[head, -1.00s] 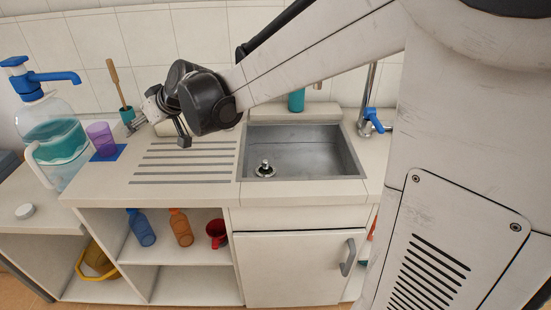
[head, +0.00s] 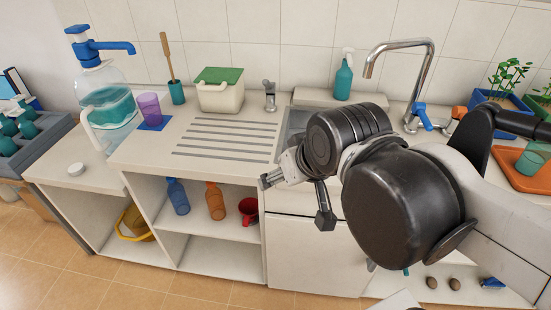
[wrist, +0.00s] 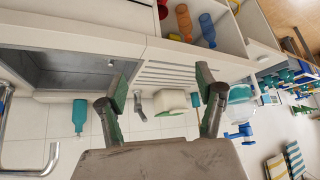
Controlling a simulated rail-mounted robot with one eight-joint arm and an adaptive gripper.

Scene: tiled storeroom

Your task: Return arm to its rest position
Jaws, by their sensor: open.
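My gripper (wrist: 160,98) shows in the wrist view with its two fingers spread apart and nothing between them. In the head view my gripper (head: 272,179) points left, in front of the counter and above the open shelves' right end. My black wrist joints hide most of the sink (head: 297,122) in the head view. The sink (wrist: 70,72) shows at the left of the wrist view.
A water jug with a blue pump (head: 108,103), purple cup (head: 149,109) and green-lidded container (head: 219,92) stand on the counter. A teal bottle (head: 343,77), tall faucet (head: 425,75) and orange tray (head: 520,176) are farther right. The ribbed drainboard (head: 225,137) is clear.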

